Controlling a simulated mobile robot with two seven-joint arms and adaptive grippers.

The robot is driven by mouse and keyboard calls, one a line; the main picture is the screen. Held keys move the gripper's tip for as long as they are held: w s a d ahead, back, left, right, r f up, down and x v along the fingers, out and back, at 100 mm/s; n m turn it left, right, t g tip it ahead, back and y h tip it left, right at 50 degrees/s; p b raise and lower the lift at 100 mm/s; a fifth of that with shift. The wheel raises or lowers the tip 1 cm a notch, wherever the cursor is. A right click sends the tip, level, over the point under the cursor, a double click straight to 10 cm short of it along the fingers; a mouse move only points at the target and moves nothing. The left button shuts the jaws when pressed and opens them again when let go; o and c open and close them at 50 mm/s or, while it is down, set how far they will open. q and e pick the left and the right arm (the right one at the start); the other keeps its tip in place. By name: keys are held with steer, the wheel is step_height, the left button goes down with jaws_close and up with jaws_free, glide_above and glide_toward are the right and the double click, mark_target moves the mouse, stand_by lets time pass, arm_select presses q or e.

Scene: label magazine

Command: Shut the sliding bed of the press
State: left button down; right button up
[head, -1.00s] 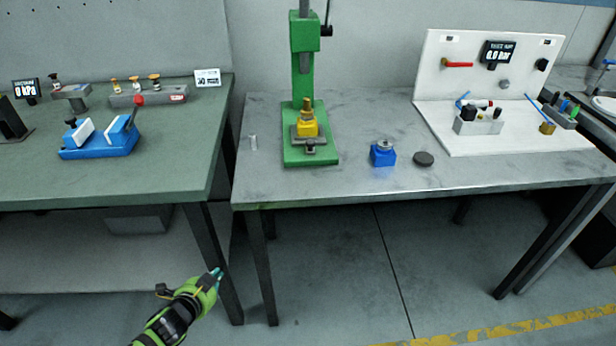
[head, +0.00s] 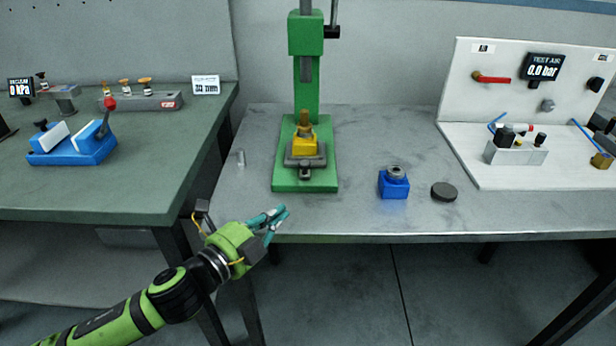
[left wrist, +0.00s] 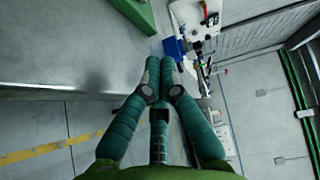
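The green press (head: 306,90) stands on the metal table. Its small grey sliding bed (head: 292,161) sits low at the front, over the green base, with a dark knob (head: 305,172) on its front side. A yellow block (head: 304,146) with a brass fitting (head: 305,124) on top rests on the bed. My left gripper (head: 284,210) is at the table's front edge, in front of the press and apart from it. Its teal fingers are together and empty; the tips meet in the left wrist view (left wrist: 160,60). My right gripper is not in view.
A blue block (head: 394,185) and a dark round disc (head: 444,191) lie right of the press. A small pale cylinder (head: 240,158) stands left of it. A white test panel (head: 520,85) is at the right. A green-topped bench (head: 130,190) adjoins at the left.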

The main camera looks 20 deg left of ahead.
arm_select(q)
steer(key=x, duration=0.3)
steer(key=shift+w+d+r+p, duration=0.15)
steer(key=shift+w+p, duration=0.15)
steer(key=shift+p, duration=0.1)
steer(key=x, duration=0.5)
steer(key=shift+p, duration=0.3)
steer(key=w, duration=0.1)
steer(key=w+a, duration=0.1)
steer(key=w, duration=0.1)
steer(key=shift+a+f, duration=0.15)
steer(key=shift+f, duration=0.15)
steer(key=shift+w+a, duration=0.15)
steer(key=shift+w, duration=0.2)
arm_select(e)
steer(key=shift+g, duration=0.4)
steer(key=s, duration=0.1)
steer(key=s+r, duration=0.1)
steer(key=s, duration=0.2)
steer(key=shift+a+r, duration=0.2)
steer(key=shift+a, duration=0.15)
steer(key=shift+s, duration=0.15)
